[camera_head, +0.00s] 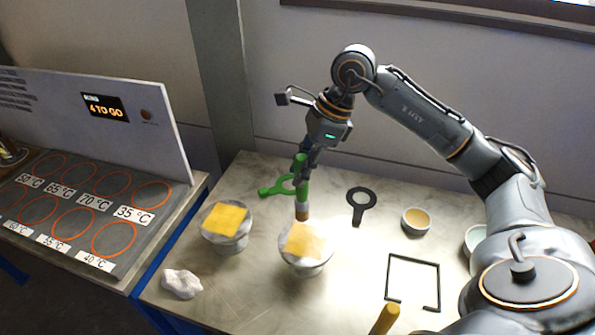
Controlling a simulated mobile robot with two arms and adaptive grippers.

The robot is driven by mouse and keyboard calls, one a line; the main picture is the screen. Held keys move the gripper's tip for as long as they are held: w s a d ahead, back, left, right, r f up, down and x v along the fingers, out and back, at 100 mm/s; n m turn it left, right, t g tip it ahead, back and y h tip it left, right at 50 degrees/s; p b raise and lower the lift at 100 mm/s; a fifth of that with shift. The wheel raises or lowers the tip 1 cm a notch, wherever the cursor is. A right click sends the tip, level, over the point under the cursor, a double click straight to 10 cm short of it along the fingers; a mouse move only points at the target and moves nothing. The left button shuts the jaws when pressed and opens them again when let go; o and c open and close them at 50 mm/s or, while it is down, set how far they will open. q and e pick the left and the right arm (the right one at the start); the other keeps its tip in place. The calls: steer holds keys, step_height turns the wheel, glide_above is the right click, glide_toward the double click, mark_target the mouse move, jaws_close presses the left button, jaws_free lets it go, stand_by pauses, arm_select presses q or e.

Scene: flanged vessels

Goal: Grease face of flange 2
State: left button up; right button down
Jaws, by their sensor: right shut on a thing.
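Two pale flanged vessels stand on the table: a left vessel (230,243) with a bright yellow square on top, and a right vessel (307,266) with a duller, orange-yellow patch on its top. No number shows on either, so I cannot tell which is flange 2. My right gripper (305,158) is shut on a green-handled brush (302,190), held upright with its brown tip down. The tip is at the back edge of the right vessel's top; I cannot tell if it touches. A bowl (416,222) holds a yellow-tan substance. My left gripper is not in view.
A green ring tool (268,191) lies behind the brush, and a black ring tool (360,208) lies right of it. A black wire frame (388,275), a white crumpled cloth (182,283) and a second bowl (475,240), partly hidden by my arm, are also there. A heater bench stands left.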

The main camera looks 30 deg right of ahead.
steer(key=shift+w+a+r+p, duration=0.15)
steer(key=shift+r+p, duration=0.25)
steer(key=shift+r, duration=0.5)
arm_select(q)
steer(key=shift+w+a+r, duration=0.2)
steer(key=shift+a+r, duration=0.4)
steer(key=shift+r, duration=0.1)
arm_select(e)
steer(key=shift+r, duration=0.35)
